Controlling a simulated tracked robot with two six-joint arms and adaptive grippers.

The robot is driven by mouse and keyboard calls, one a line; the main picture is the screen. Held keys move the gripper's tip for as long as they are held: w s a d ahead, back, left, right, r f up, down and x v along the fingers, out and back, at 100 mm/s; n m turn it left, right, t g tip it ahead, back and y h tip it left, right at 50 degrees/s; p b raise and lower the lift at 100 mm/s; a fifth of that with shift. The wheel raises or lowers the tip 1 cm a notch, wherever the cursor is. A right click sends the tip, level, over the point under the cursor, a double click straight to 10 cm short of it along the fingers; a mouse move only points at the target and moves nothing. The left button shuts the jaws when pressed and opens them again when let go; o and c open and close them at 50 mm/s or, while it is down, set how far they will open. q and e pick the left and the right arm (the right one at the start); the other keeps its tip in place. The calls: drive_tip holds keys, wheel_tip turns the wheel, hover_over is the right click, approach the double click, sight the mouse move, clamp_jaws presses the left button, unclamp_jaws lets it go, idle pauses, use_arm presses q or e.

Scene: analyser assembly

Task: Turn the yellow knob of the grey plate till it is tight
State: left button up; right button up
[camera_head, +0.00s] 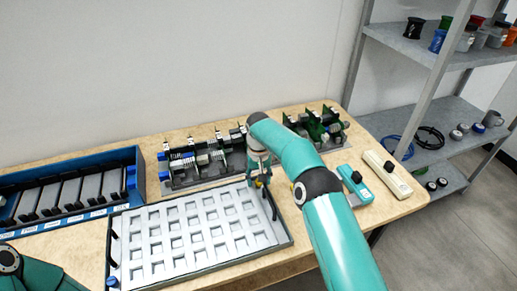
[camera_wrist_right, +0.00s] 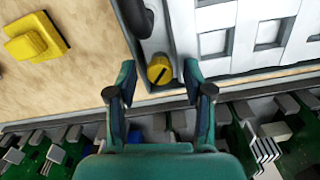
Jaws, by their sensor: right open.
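The grey plate (camera_head: 185,262) with rows of square holes lies on the wooden table, and part of it shows in the right wrist view (camera_wrist_right: 222,42). Its yellow knob (camera_wrist_right: 160,69) is a round cap with a dark slot, at the plate's corner. My right gripper (camera_wrist_right: 160,78) is open, with one fingertip on each side of the knob and a gap visible on both sides. In the head view my right gripper (camera_head: 259,178) points down over the plate's far right corner. My left gripper is out of view; only part of my left arm shows at bottom left.
A blue rack (camera_head: 140,172) stands left on the table. Boards with green and black parts (camera_head: 205,160) stand close behind the plate. A teal device (camera_head: 354,184) and a cream one (camera_head: 387,174) lie to the right. A yellow block (camera_wrist_right: 38,40) lies beside the plate.

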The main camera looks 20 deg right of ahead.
drive_tip(key=n, duration=1.1)
drive_tip(key=shift+d+n, duration=0.1)
drive_tip(key=shift+n, duration=0.3)
drive_tip(key=n, duration=0.3)
drive_tip(key=shift+n+p, duration=0.35)
drive_tip(key=shift+n, duration=0.05)
drive_tip(key=n, duration=0.4)
drive_tip(key=shift+w, duration=0.1)
drive_tip(key=n, duration=0.3)
drive_tip(key=shift+n, duration=0.4)
drive_tip(key=n, duration=0.3)
drive_tip(key=shift+n, duration=2)
wheel_tip(320, 180, up, 6)
drive_tip(key=shift+r, duration=0.1)
wheel_tip(320, 180, up, 7)
drive_tip(key=p, duration=0.3)
drive_tip(key=shift+p, duration=0.3)
